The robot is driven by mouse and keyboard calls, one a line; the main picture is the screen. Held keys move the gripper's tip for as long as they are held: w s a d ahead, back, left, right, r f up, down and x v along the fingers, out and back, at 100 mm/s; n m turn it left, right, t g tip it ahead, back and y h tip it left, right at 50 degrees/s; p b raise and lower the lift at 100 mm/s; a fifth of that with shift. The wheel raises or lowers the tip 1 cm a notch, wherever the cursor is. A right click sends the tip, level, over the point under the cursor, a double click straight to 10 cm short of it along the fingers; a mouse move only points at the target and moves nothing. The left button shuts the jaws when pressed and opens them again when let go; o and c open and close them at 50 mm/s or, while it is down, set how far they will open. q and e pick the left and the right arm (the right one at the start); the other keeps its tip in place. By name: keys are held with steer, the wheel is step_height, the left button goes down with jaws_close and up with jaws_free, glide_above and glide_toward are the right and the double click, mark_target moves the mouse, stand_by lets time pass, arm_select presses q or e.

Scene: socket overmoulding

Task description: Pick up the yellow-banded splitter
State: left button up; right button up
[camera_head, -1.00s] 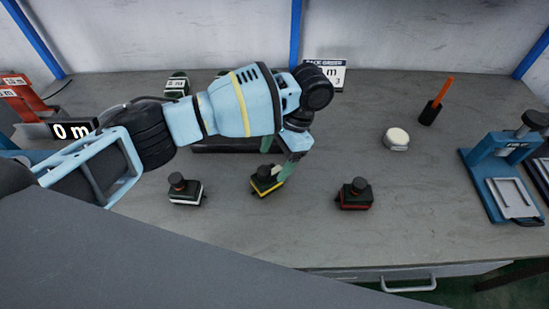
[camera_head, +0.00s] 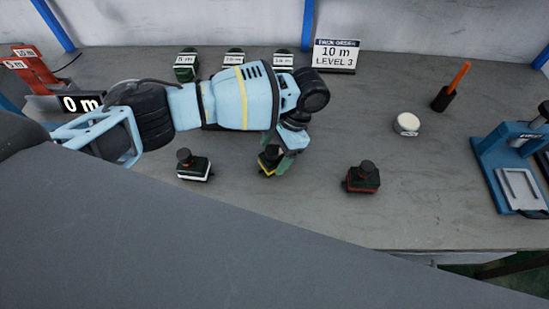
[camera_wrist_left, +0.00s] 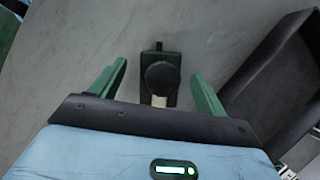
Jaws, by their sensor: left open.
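The yellow-banded splitter (camera_head: 267,165) is a small black block with a round knob and a yellow band, standing on the bench in the head view, partly covered by my left gripper (camera_head: 276,160). In the left wrist view a black splitter (camera_wrist_left: 160,75) with a round knob sits between the green fingers of my left gripper (camera_wrist_left: 157,87). The fingers are spread, with a gap on each side, and hold nothing. My right gripper is not in view.
A white-banded splitter (camera_head: 194,166) stands to the left and a red-banded one (camera_head: 362,178) to the right. Green-based labelled parts (camera_head: 187,65) and an order sign (camera_head: 336,56) stand at the back.

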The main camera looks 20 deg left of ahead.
arm_select(q)
steer(key=shift+x, duration=0.9)
steer(key=shift+c, duration=1.3)
steer(key=c, duration=0.9)
steer(key=shift+r, duration=0.1)
